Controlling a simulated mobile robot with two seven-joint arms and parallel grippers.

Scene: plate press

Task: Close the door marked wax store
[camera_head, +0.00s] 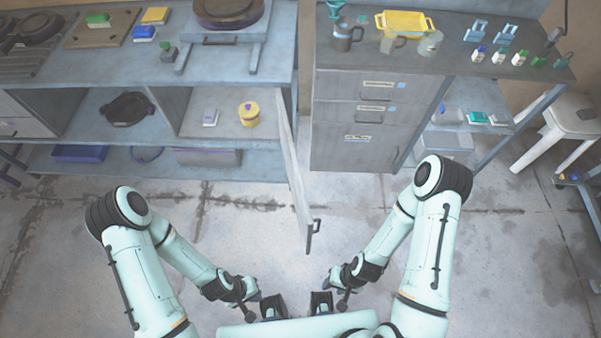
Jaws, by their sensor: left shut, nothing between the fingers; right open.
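A grey cabinet door (296,160) stands swung open from the right end of the left bench and shows almost edge-on. Its dark bar handle (315,236) is at the near lower end. No wax store marking is readable on it from here. The compartment (215,125) beside the door is open. My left gripper (271,306) is low in the middle, nearer to me than the door, shut and empty. My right gripper (321,301) is just right of it, open and empty. Neither touches the door.
A grey drawer cabinet (352,135) stands right of the door across a narrow gap. The floor (235,215) in front is clear. A white stool (570,115) stands far right.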

